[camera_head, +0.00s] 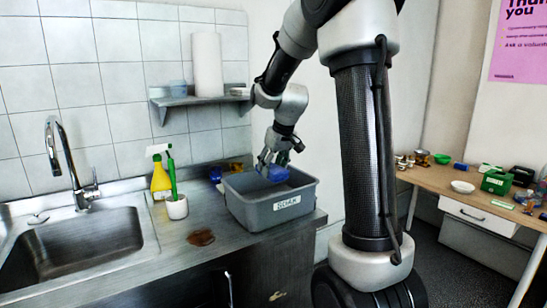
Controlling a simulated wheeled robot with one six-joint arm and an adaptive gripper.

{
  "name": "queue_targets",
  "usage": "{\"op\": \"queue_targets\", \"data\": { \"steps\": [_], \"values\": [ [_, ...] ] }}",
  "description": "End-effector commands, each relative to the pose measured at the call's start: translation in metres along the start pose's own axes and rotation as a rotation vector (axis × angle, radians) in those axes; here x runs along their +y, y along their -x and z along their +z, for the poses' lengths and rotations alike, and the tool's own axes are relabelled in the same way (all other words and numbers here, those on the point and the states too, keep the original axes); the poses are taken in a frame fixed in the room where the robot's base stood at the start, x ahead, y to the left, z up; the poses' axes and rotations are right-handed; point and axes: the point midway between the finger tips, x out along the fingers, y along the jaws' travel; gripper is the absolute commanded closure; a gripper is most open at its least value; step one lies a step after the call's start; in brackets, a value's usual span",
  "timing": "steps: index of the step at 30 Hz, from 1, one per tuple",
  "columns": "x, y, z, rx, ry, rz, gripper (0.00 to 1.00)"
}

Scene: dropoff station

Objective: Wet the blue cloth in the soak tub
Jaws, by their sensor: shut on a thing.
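The soak tub (275,215) is a grey bin labelled "SOAK" at the right end of the counter. My gripper (273,166) points down over the tub's opening and is shut on the blue cloth (277,174). The cloth hangs at about the height of the tub's rim. The tub's inside is mostly hidden, and I cannot tell whether the cloth touches water.
A white cup (177,208) with a green brush and a yellow spray bottle (160,180) stand left of the tub. A brown spill (201,238) lies on the counter in front. A sink (75,245) is at left. A shelf (200,100) hangs behind.

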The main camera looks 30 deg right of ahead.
Motion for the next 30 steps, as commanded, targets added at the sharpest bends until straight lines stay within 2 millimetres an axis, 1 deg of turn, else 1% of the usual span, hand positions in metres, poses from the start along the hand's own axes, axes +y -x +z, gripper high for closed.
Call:
{"op": "queue_targets", "data": {
  "steps": [3,18,24,30],
  "values": [
    [0.0,-0.013,0.006,-0.003,-0.001,-0.001,0.66],
    [0.0,-0.062,0.026,-0.002,-0.001,0.0,0.66],
    [0.001,-0.075,0.031,0.0,-0.002,0.001,0.66],
    [0.001,-0.079,0.033,0.0,-0.001,0.001,0.66]
  ]
}}
